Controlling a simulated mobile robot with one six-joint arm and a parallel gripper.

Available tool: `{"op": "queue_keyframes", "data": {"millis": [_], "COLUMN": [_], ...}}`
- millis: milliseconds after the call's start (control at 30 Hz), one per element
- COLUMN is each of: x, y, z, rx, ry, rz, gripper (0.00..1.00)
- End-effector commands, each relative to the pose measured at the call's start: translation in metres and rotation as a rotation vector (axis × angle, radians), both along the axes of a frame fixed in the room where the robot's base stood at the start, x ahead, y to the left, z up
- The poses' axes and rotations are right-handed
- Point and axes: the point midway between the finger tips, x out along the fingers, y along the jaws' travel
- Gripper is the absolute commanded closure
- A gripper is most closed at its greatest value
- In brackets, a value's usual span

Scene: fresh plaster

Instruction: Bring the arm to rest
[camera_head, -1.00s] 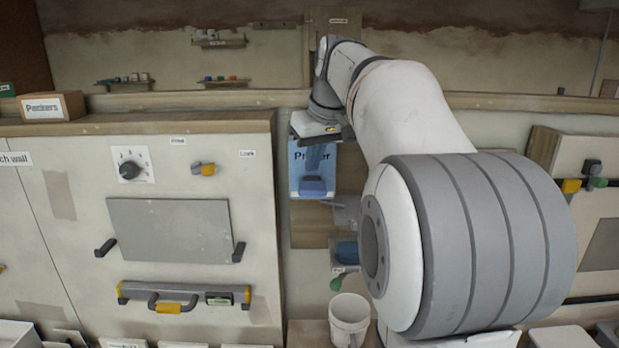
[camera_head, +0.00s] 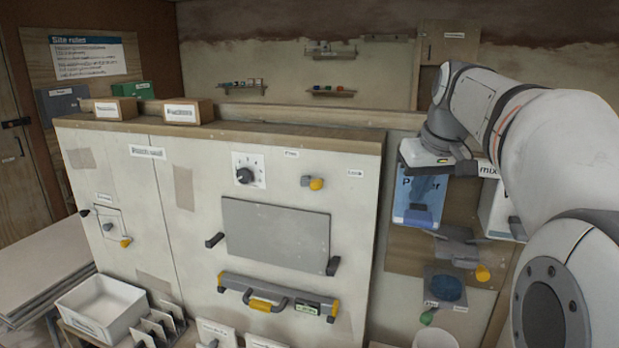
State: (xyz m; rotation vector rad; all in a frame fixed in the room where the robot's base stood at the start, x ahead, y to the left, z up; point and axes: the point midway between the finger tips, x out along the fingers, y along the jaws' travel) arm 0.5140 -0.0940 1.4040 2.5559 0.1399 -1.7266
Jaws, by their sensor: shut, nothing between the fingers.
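My arm (camera_head: 580,135) reaches up from the lower right and bends over at the top, with the wrist hanging down. My gripper (camera_head: 440,167) is at its end, in front of the wall and over the top of a blue-and-white bag or sheet lettered like "Primer" (camera_head: 405,200). The gripper is shut and holds nothing that I can see. Its fingertips are hard to make out against the things behind it.
A pale panel wall with a dial (camera_head: 246,175), a grey plate (camera_head: 275,235) and a yellow-ended level (camera_head: 280,297) stands left of the arm. Labelled boxes (camera_head: 188,111) sit on its ledge. A white bin (camera_head: 105,305) is at lower left. A white bucket (camera_head: 435,338) is below the gripper.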

Motion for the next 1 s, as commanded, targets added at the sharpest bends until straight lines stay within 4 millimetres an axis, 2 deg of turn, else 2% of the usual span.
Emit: {"op": "queue_keyframes", "data": {"millis": [100,167,300,500,600,733,1000], "x": [-0.039,-0.060,-0.112,-0.179,-0.201,-0.214,-0.216], "y": [0.028,0.041,0.066,0.087,0.092,0.094,0.094], "z": [-0.041,-0.064,-0.121,-0.197,-0.222,-0.238,-0.240], "rx": [0.001,0.001,-0.003,-0.011,-0.013,-0.014,-0.014], "ry": [0.021,0.029,0.050,0.070,0.075,0.078,0.081], "rz": [-0.020,-0.034,-0.061,-0.085,-0.092,-0.097,-0.099], "gripper": [1.00,1.00,1.00,1.00,1.00,1.00,1.00]}}
